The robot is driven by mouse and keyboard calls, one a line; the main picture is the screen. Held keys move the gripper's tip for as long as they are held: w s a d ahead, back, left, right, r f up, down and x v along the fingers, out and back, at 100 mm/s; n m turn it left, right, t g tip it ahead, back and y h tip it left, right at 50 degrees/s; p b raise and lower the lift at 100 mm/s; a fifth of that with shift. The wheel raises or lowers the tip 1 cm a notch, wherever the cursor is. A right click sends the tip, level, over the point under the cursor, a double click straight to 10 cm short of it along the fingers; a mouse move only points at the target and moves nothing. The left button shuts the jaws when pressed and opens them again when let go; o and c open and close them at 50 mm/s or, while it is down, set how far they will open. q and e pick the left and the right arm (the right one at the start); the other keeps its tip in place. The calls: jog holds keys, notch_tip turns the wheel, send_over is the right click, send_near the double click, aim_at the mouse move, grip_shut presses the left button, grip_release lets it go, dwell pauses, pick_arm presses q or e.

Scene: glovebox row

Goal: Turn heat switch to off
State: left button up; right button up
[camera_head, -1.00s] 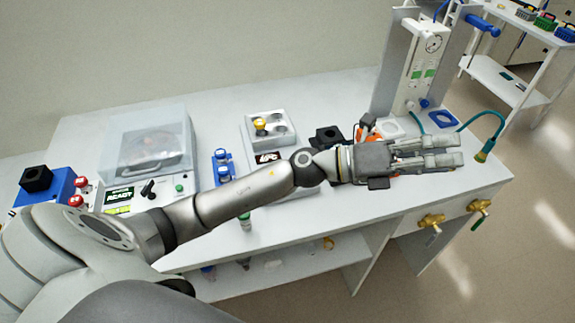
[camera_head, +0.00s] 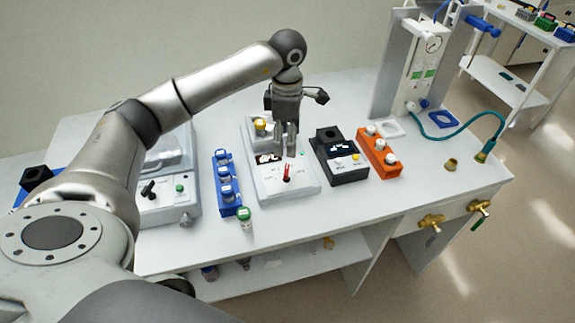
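A white heating block unit (camera_head: 300,186) stands mid-table with a dark display (camera_head: 268,158). A small red lever switch (camera_head: 286,172) stands upright on its front panel; I cannot read the marks beside it. My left gripper (camera_head: 285,156) points down above this unit, just behind the red switch and apart from it in the picture. Its two fingers look close together with a narrow gap, so I cannot tell whether it is open or shut. The gripper hides part of the unit's wells. My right gripper is not in view.
A black device (camera_head: 341,170) with a yellow button and an orange rack (camera_head: 379,152) with white-capped vials stand to the right. A blue rack (camera_head: 224,180) and green-capped vial (camera_head: 244,218) stand left. A centrifuge (camera_head: 170,208) is partly behind my arm.

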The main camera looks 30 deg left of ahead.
aim_at(288, 169)
pick_arm(q)
notch_tip(288, 169, down, 10)
jog(key=p, duration=0.3)
jog(key=shift+d+r, duration=0.1)
jog(key=shift+r, duration=0.15)
jog(key=shift+f, duration=0.55)
jog(key=c, duration=1)
